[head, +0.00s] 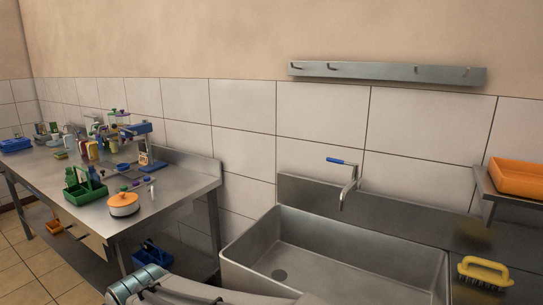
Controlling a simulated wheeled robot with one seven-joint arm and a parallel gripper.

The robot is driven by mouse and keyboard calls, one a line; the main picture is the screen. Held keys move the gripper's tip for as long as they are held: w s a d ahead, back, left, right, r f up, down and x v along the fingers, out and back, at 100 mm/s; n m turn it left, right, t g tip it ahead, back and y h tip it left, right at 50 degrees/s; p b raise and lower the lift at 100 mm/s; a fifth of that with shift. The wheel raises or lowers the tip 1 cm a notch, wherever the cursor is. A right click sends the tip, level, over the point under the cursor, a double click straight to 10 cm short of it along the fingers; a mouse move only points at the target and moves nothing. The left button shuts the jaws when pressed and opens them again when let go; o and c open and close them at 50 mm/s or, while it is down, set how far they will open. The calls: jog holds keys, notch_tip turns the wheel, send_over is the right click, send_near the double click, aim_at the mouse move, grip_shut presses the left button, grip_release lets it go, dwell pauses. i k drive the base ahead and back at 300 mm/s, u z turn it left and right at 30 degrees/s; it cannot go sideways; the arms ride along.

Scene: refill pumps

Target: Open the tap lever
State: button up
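The tap (349,188) rises at the back edge of the steel sink and its spout bends down over the basin. Its lever (342,161) has a blue grip and points to the left and a little up, above the spout. No water stream can be made out at the spout. The basin (330,262) looks empty, with a round drain at its left. Part of my arm shows at the bottom edge, in front of the sink. My gripper cannot be seen, and nothing touches the lever.
A steel worktable (178,187) at left carries bottles, a green caddy (84,190) and an orange round container (123,204). A yellow brush (485,270) lies right of the basin. An orange tray (518,178) sits on a shelf at right. A hook rail (385,73) hangs above.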

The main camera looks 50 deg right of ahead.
aim_at(355, 166)
jog(key=z, duration=0.65)
jog(key=i, duration=0.85)
jog(key=z, duration=1.4)
jog(key=i, duration=0.4)
jog(key=z, duration=0.3)
